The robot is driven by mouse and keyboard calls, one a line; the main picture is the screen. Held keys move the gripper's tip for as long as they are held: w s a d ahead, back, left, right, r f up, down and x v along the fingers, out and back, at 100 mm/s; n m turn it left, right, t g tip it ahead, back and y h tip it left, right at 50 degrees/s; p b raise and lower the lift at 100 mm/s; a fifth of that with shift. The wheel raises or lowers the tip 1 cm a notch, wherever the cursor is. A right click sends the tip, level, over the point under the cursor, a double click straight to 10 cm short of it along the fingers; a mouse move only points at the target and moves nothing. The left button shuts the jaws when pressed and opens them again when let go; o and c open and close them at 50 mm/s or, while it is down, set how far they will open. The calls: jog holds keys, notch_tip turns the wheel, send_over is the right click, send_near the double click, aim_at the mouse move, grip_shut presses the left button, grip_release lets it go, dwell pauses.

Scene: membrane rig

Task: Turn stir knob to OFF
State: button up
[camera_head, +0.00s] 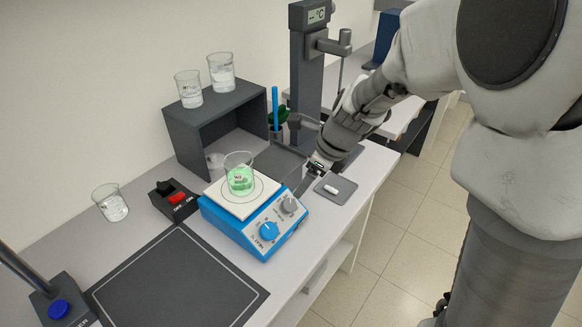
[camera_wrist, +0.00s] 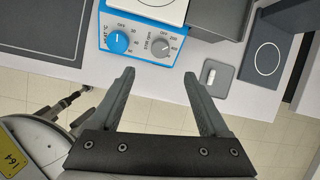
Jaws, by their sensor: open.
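The stir knob (camera_head: 289,205) is a grey round dial at the right of the blue hotplate stirrer's (camera_head: 240,232) front panel. In the wrist view the stir knob (camera_wrist: 160,50) sits just beyond my fingertips, roughly centred between them. An OFF mark and speed numbers are printed around it; its exact setting is too small to read. My gripper (camera_wrist: 158,73) is open and empty, with one finger on each side of the knob's line and apart from it. In the head view my gripper (camera_head: 307,182) is beside the stirrer's right end, near the knob.
A blue heat knob (camera_wrist: 117,42) sits left of the stir knob. A beaker of green liquid (camera_head: 239,180) stands on the white top plate. A grey pad with a white stir bar (camera_head: 331,189) lies to the right. A red-switched box (camera_head: 177,199) stands at the left.

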aim_at(290, 205)
jog(key=b+x, duration=0.2)
jog(key=x, duration=1.1)
jog(key=shift+w+f, duration=0.15)
jog(key=shift+f, duration=0.2)
grip_shut()
jog(key=shift+n, duration=0.3)
jog(key=n+b, duration=0.3)
jog(key=shift+f+t, duration=0.2)
jog(key=shift+t, duration=0.2)
jog(key=n+t+b, duration=0.1)
jog(key=n+b, duration=0.3)
jog(key=shift+r+n+b, duration=0.1)
jog(key=shift+n+b, duration=0.25)
jog(key=shift+n, duration=0.05)
